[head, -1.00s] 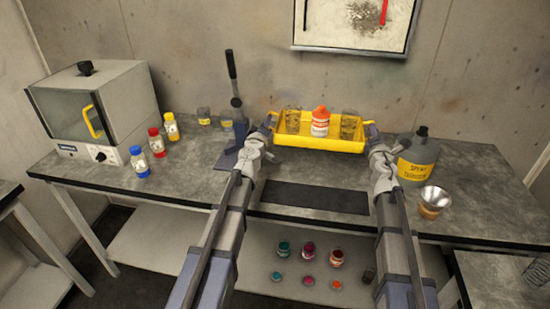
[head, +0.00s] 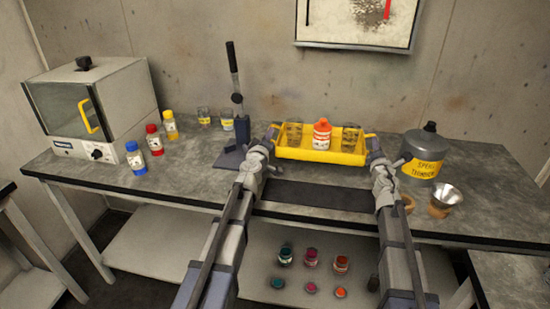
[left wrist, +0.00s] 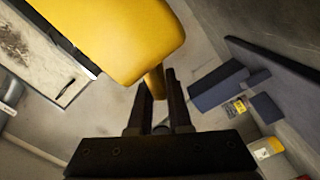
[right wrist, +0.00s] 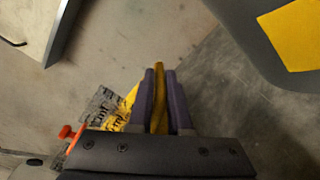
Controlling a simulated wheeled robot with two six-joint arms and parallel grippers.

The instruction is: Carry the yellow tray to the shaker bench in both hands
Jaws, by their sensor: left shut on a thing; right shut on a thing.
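The yellow tray (head: 320,156) is level in front of me in the head view, over the back of the grey bench. It holds a white bottle with an orange cap (head: 322,134) and two see-through cups (head: 294,134) (head: 350,138), all upright. My left gripper (head: 272,134) is shut on its left end; the left wrist view shows the tray (left wrist: 115,35) and a yellow grip between the fingers (left wrist: 157,85). My right gripper (head: 374,146) is shut on its right end, with yellow between the fingers (right wrist: 159,80) in the right wrist view. Any gap beneath the tray is unclear.
A lever press (head: 236,110) stands close left of the tray. A dark mat (head: 310,194) lies nearer me. Several bottles and a glass-fronted box (head: 90,105) are at left.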

